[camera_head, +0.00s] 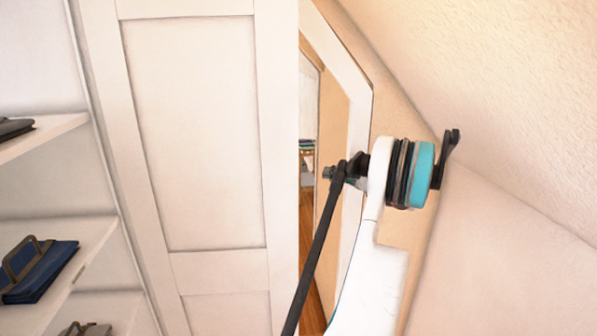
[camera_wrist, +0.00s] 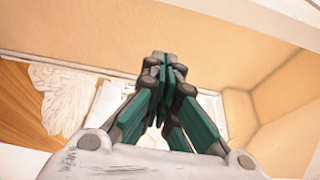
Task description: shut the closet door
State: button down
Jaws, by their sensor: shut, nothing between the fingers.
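The white panelled closet door (camera_head: 200,130) stands upright in the head view, left of the middle. It stands open, with the closet shelves showing on its left side and its right edge beside a gap. In the wrist view my gripper (camera_wrist: 165,65) is shut, with its green and grey fingers together and nothing between them. My arm is on the right of the door in the head view; I cannot make out the fingertips there. I cannot tell whether any part of me touches the door. No door handle shows.
Right of the door, a white-framed opening (camera_head: 345,65) shows wooden floor and a further room. The sloped ceiling (camera_head: 500,90) comes down close over my arm on the right. Wooden floor (camera_wrist: 20,115) shows in the wrist view.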

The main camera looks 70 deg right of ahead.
jog(key=w+a+b, duration=0.1)
jog(key=w+a, duration=0.4)
jog(key=w, duration=0.3)
jog(key=shift+a, duration=0.1)
dwell(0.5)
